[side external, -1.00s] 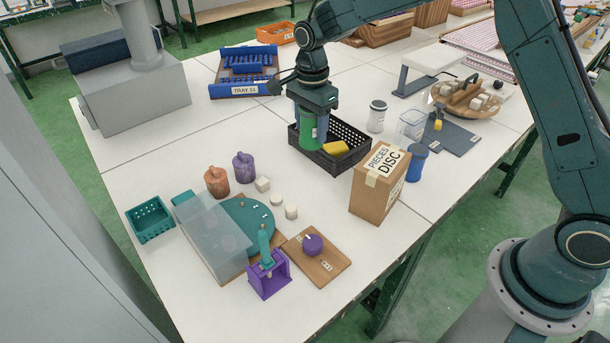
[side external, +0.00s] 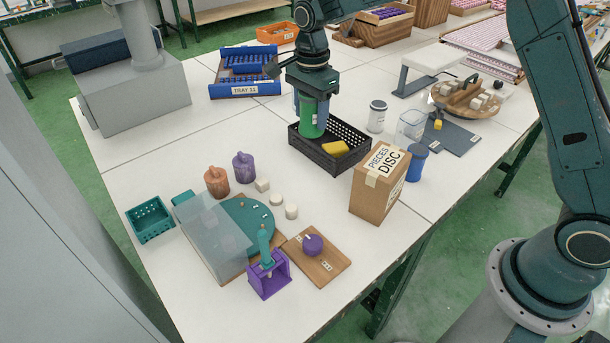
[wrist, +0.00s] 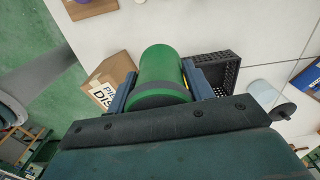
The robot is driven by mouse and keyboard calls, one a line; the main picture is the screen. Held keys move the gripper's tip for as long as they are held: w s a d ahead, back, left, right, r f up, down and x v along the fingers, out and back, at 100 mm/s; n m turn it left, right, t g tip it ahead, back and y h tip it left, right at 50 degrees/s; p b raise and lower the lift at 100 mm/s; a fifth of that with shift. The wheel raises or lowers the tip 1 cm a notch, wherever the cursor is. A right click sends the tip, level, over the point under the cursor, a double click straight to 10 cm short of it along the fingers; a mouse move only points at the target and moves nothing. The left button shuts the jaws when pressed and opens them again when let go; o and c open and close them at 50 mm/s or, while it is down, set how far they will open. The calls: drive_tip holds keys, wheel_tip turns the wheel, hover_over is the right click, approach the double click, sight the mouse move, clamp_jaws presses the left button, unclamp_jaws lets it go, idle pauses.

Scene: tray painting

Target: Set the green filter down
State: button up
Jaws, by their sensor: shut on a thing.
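The green filter (side external: 307,122) is a green cylinder held upright by my gripper (side external: 313,110) at the black basket (side external: 345,168). In the side view its lower end overlaps the basket's left part; I cannot tell whether it touches the basket floor.
A blue tray (side external: 245,89) lies further left.

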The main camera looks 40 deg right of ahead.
drive_tip(key=shift+s+a, duration=0.1)
drive_tip(key=shift+a, duration=0.55)
drive_tip(key=s+a+n, duration=0.3)
drive_tip(key=s+a, duration=0.3)
drive_tip(key=a, duration=0.5)
drive_tip(key=s+a+n, duration=0.4)
drive_tip(key=s+a, duration=0.2)
drive_tip(key=a, duration=0.4)
drive_tip(key=s+a+n, duration=0.3)
drive_tip(key=s+a, duration=0.3)
drive_tip(key=a, duration=0.5)
drive_tip(key=shift+a+r+n, duration=0.15)
drive_tip(key=shift+a+n, duration=0.15)
drive_tip(key=shift+a, duration=0.05)
wheel_tip(320, 180, down, 16)
drive_tip(key=shift+r, duration=0.1)
drive_tip(key=shift+f, duration=2.15)
drive_tip(key=shift+f, duration=0.1)
